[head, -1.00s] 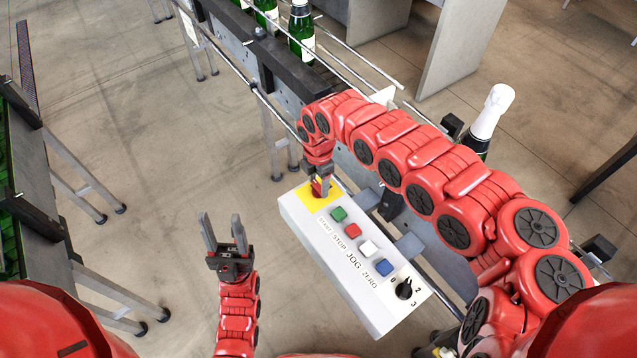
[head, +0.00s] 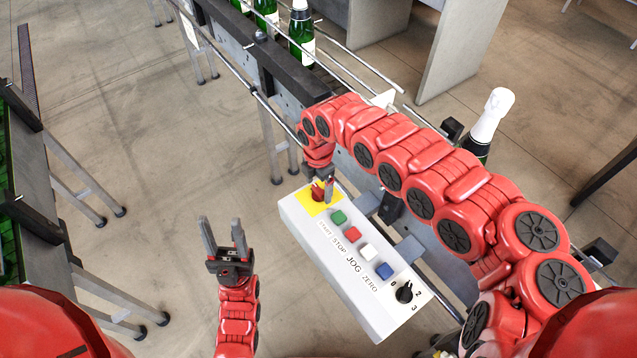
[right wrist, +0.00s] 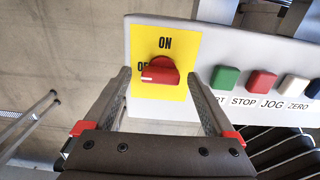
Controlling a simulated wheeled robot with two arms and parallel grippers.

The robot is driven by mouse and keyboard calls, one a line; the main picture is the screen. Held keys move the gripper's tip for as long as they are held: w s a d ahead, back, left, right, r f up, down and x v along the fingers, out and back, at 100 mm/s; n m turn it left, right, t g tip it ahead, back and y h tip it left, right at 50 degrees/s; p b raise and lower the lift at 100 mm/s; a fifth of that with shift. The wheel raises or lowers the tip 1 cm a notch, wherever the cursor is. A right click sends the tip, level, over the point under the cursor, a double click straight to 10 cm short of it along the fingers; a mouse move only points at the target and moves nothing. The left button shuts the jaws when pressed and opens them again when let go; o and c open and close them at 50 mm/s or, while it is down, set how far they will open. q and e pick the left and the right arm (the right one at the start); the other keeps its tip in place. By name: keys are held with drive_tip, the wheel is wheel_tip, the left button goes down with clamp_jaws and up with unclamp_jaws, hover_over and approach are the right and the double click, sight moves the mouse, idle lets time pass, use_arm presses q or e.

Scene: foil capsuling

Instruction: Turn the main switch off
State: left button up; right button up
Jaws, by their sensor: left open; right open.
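The main switch is a red knob (head: 318,191) on a yellow plate at the far end of the white control box. In the right wrist view the knob (right wrist: 160,71) lies crosswise, its white mark at the left beside the partly hidden OFF label. ON stands above it. My right gripper (right wrist: 160,82) is open, with one finger on each side of the knob and gaps showing. In the head view my right gripper (head: 329,187) is close at the switch. My left gripper (head: 222,235) is open and empty, left of the box.
The control box (head: 345,265) also carries green, red, white and blue buttons and a black selector dial (head: 404,291). The conveyor (head: 285,85) with green bottles runs behind. A white-topped bottle (head: 490,115) stands at right.

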sight(319, 188)
drive_tip(key=shift+r, duration=0.5)
wheel_tip(319, 188, up, 6)
drive_tip(key=shift+r, duration=0.15)
wheel_tip(319, 188, up, 10)
drive_tip(key=p, duration=0.8)
